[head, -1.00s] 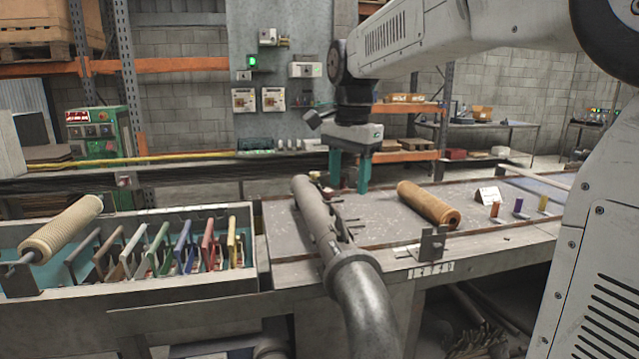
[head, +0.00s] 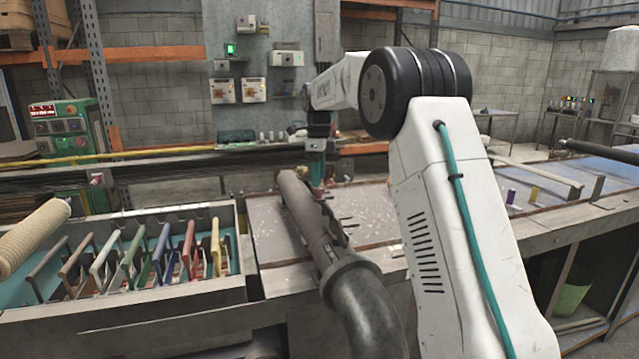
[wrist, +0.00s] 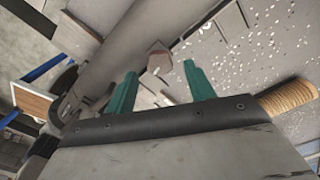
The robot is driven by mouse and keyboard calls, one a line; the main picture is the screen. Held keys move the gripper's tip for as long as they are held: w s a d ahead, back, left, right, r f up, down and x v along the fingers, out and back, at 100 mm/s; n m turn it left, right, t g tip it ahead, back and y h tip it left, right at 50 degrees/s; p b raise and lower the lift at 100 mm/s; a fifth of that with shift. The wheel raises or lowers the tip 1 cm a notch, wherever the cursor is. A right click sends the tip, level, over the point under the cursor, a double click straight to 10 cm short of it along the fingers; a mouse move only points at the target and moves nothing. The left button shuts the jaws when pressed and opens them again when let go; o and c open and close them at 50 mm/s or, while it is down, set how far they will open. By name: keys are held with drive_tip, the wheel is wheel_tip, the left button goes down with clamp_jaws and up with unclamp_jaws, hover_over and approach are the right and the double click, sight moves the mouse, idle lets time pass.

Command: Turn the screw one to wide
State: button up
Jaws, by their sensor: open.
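A thick grey tube (head: 308,218) lies across the worktable, with small dark fittings along its right side; it also crosses the upper left of the wrist view (wrist: 118,52). My gripper (head: 318,178) is over the far part of the tube. In the wrist view my gripper (wrist: 160,72) has its two teal fingers apart and nothing held. A small block-like head with a reddish-brown face (wrist: 160,61), perhaps a screw, shows just beyond and between the fingertips. I cannot tell whether the fingers touch it. No label identifies it as screw one, and its turn position cannot be read.
A ribbed tan roll (wrist: 290,97) lies on the table at the right of the wrist view. A bin (head: 120,312) with several coloured frames stands at the left, with another roll (head: 34,238) above it. Speckled table surface (head: 275,240) is clear left of the tube.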

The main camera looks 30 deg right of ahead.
sight(319, 192)
drive_tip(key=shift+f, duration=1.5)
drive_tip(key=shift+d, duration=0.1)
drive_tip(key=c, duration=1)
drive_tip(key=shift+o, duration=0.2)
